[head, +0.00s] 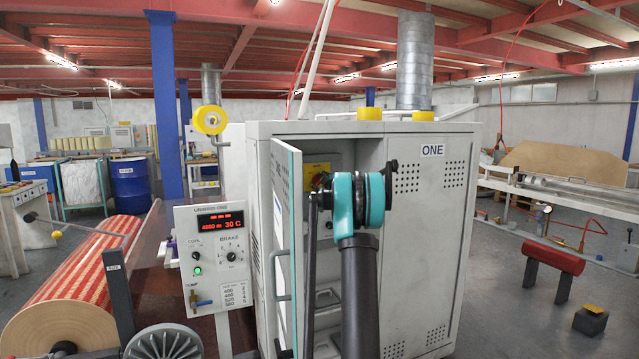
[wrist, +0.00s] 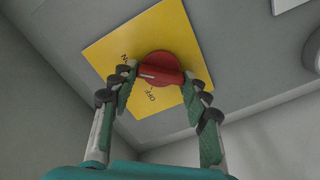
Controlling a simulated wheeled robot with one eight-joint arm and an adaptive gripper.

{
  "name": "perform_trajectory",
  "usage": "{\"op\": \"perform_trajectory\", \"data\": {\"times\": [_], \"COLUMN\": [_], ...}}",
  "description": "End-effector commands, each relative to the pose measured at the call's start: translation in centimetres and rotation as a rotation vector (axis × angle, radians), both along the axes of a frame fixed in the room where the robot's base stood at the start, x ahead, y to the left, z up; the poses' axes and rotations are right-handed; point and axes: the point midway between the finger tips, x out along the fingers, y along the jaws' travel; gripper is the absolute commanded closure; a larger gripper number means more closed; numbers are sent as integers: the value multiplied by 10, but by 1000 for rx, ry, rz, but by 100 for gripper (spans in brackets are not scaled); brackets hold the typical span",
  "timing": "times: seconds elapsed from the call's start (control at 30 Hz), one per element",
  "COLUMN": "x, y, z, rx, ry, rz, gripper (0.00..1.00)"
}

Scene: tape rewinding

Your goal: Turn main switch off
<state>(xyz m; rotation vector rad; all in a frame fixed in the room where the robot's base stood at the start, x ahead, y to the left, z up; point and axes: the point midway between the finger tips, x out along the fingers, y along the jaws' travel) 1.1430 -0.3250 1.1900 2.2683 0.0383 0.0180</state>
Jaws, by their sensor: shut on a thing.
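The main switch is a red rotary knob (wrist: 160,68) on a yellow plate (wrist: 118,42) marked ON and OFF. My gripper (wrist: 158,80) is shut on the knob, with one green-padded finger on either side. A pale line on the knob lies across it, roughly level in the wrist view; which label it points at is unclear. In the head view the yellow plate (head: 316,168) shows inside the open cabinet (head: 428,240) marked ONE. My teal and black arm reaches in there and hides most of the gripper.
The cabinet door (head: 287,240) stands open just left of my arm. A control box (head: 212,250) with a red display stands further left, near a large striped roll (head: 85,275). Grey cabinet walls lie close around my gripper in the wrist view.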

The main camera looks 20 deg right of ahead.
Motion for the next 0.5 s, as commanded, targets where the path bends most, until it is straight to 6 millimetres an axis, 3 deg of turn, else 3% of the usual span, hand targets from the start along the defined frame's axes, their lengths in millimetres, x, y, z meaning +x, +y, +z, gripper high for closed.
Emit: {"op": "perform_trajectory", "data": {"times": [0.27, 0.5], "x": [0, 0], "y": [0, 1], "z": [-1, -1], "rx": [-55, -208], "ry": [-1, -6], "rz": [1, 1], "gripper": [83, 83]}}
